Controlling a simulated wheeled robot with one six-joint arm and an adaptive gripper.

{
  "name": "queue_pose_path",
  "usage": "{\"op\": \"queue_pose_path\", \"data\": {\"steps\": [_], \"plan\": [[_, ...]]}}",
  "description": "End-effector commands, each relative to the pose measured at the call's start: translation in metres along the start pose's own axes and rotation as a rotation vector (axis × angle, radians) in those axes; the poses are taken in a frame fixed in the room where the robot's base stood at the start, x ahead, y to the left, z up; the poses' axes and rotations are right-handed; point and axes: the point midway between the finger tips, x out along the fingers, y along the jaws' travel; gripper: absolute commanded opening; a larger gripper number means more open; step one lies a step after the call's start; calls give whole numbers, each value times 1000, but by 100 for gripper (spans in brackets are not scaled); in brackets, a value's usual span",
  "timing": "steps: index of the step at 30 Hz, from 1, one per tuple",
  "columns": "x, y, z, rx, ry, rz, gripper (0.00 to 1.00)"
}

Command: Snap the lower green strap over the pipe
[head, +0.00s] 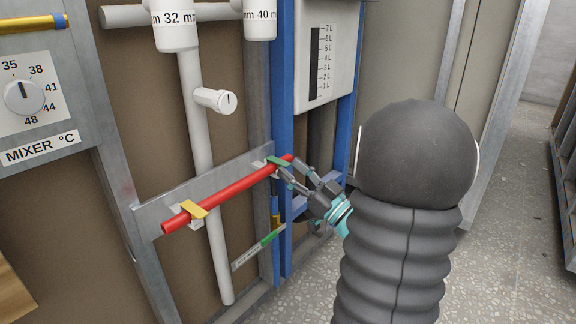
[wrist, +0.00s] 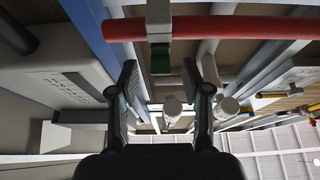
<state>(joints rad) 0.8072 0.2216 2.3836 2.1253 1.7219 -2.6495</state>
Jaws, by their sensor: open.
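A red pipe (head: 235,192) runs slantwise along a grey metal rail, held in pale clips. A green strap (head: 278,162) sits at the clip near the pipe's right end. In the wrist view the green strap (wrist: 160,57) hangs beside the red pipe (wrist: 230,27); I cannot tell whether it is latched. A yellow strap (head: 194,209) is at the left clip. My gripper (head: 290,172) is open at the pipe's right end, close to the green strap. In the wrist view the strap lies in line with the gap between my fingers (wrist: 160,80). Contact is unclear.
Blue uprights (head: 282,120) stand behind the pipe's right end. A white vertical pipe (head: 203,150) with a side knob (head: 215,100) rises behind the red pipe. A grey strip with a green part (head: 258,247) is below. A white tank (head: 328,55) hangs above right. Speckled floor (head: 500,240) is open at right.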

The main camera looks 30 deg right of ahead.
Motion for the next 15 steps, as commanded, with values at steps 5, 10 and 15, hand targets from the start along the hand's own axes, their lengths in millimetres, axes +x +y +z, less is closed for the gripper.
{"op": "queue_pose_path", "data": {"steps": [5,10,15], "plan": [[-38,2,0,1,0,7,48],[-67,1,0,2,0,5,48],[-86,1,0,1,0,4,48]]}}
